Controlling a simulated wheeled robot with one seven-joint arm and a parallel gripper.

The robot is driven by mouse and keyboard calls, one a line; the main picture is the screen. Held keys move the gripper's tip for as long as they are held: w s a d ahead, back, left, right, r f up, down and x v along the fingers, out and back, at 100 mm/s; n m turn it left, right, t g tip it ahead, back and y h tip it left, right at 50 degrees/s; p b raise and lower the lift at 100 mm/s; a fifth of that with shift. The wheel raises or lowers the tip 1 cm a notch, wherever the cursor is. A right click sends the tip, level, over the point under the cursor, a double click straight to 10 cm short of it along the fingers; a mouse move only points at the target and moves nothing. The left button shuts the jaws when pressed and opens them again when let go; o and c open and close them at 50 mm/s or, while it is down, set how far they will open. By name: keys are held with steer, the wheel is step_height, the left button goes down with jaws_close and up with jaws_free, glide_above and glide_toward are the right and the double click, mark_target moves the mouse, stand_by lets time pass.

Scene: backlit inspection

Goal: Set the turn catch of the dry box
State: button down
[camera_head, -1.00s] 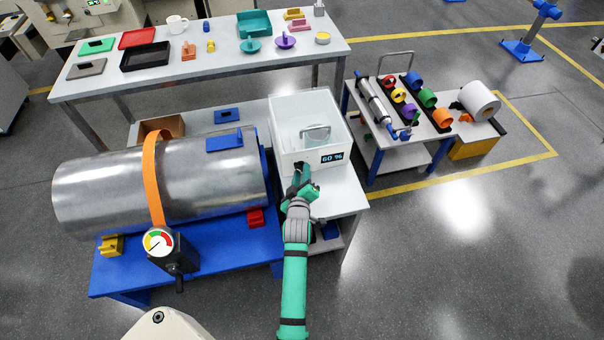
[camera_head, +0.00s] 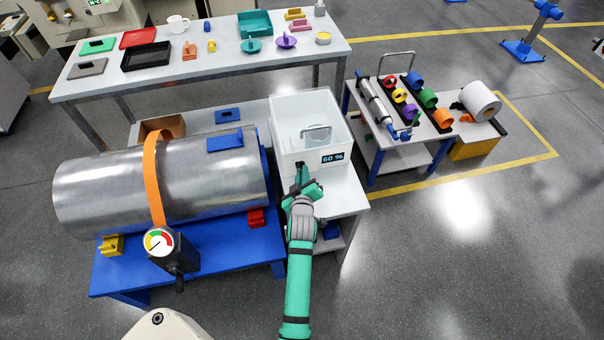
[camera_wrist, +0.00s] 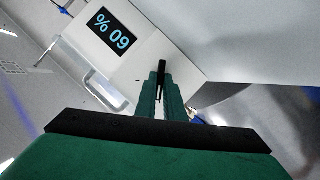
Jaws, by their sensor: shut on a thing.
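In the wrist view the box's white face (camera_wrist: 88,45) shows, turned over. There my gripper (camera_wrist: 161,85) is shut on a small dark piece, the turn catch (camera_wrist: 162,68), at the box's edge. The fingers hide most of the catch, so its exact angle is hard to tell.
A metal cylinder (camera_head: 110,190) with an orange strap lies on the blue bench to the left. A gauge (camera_head: 159,240) stands in front. A cart (camera_head: 440,134) with coloured rings is to the right. Open floor lies at right front.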

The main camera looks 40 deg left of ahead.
steer(key=shift+d+m+g+y, duration=0.1)
steer(key=shift+m+g+y, duration=0.3)
steer(key=shift+m+g, duration=0.55)
steer(key=m, duration=0.2)
steer(key=m+g+y, duration=0.1)
steer(key=shift+w+d+m+g, duration=0.15)
steer(key=shift+w+m+g, duration=0.1)
steer(key=shift+m, duration=0.1)
steer(key=m+g+y, duration=0.1)
steer(key=m+y, duration=0.1)
steer(key=m, duration=0.1)
steer(key=shift+d+f, duration=0.1)
steer(key=shift+f+m+g+y, duration=0.1)
steer(key=shift+m+g+y, duration=0.55)
steer(key=shift+m, duration=0.45)
steer(key=c, duration=1.9)
jaws_free()
steer(key=shift+w, duration=0.1)
steer(key=shift+o, duration=0.2)
